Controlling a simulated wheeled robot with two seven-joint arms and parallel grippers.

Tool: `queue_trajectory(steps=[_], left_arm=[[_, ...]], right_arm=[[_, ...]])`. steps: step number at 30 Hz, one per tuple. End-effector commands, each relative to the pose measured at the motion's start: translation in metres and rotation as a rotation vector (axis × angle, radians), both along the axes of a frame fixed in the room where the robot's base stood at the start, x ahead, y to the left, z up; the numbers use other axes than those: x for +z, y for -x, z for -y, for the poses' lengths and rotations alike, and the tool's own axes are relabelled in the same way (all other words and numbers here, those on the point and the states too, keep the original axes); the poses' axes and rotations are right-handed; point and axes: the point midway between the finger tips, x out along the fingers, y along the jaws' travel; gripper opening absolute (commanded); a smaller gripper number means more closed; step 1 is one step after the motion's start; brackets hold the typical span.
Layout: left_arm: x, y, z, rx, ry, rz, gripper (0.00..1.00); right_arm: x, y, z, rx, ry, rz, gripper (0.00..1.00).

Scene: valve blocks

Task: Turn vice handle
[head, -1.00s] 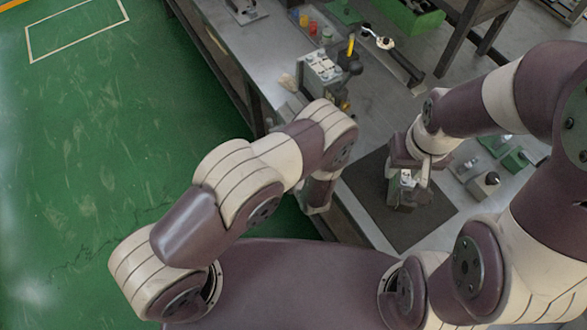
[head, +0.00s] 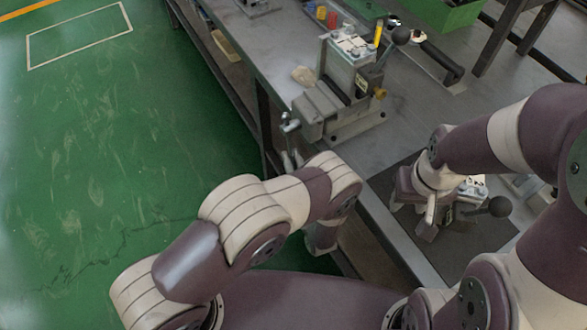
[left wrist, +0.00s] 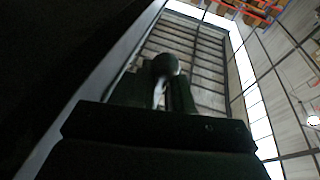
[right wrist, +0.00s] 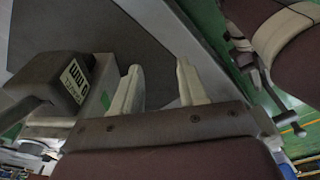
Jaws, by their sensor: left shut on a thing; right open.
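The grey vice (head: 316,104) stands at the bench's left edge with a valve block (head: 348,62) at its far end. Its metal handle (head: 289,123) sticks out over the edge. My left gripper (head: 291,158) is just below the handle, with its fingers pointing up. In the left wrist view its dark fingers (left wrist: 163,95) are shut on a round-ended piece, seemingly the handle's end; the contact is dark. My right gripper (head: 428,221) is open over the dark mat. In the right wrist view its pale fingers (right wrist: 157,88) are apart and empty, beside a second valve block (right wrist: 72,82).
The second valve block, with a black ball lever (head: 500,206), is on the dark mat (head: 395,195). A black bar handle (head: 440,62), small coloured parts (head: 325,17) and a green bin (head: 448,14) are farther back. Green floor (head: 90,150) is clear at left.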

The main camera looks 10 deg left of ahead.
Motion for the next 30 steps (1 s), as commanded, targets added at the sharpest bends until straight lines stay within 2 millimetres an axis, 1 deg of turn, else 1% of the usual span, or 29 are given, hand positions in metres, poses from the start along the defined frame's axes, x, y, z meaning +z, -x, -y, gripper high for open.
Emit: queue_trajectory(steps=[1, 9, 15, 27, 28, 29, 30], left_arm=[[-0.007, -0.001, 0.0, 0.001, -0.009, 0.02, 0.0], [-0.004, -0.008, -0.005, 0.002, -0.071, 0.106, 0.0], [-0.002, -0.01, -0.007, 0.002, -0.089, 0.131, 0.0], [-0.001, -0.01, -0.007, 0.002, -0.092, 0.135, 0.0], [-0.001, -0.01, -0.007, 0.001, -0.091, 0.135, 0.28], [-0.001, -0.01, -0.007, 0.002, -0.091, 0.134, 0.38], [-0.001, -0.01, -0.007, 0.002, -0.091, 0.134, 0.39]], right_arm=[[-0.011, 0.0, 0.0, 0.0, 0.0, 0.0, 0.43], [-0.027, 0.0, 0.0, 0.0, 0.0, 0.0, 0.43], [-0.031, 0.0, 0.0, 0.0, 0.0, 0.0, 0.43], [-0.031, 0.0, 0.0, 0.0, 0.0, 0.0, 0.43], [-0.031, 0.0, 0.0, 0.0, 0.0, 0.0, 0.43], [-0.031, 0.0, 0.0, 0.0, 0.0, 0.0, 0.43], [-0.031, 0.0, 0.0, 0.0, 0.0, 0.0, 0.43]])
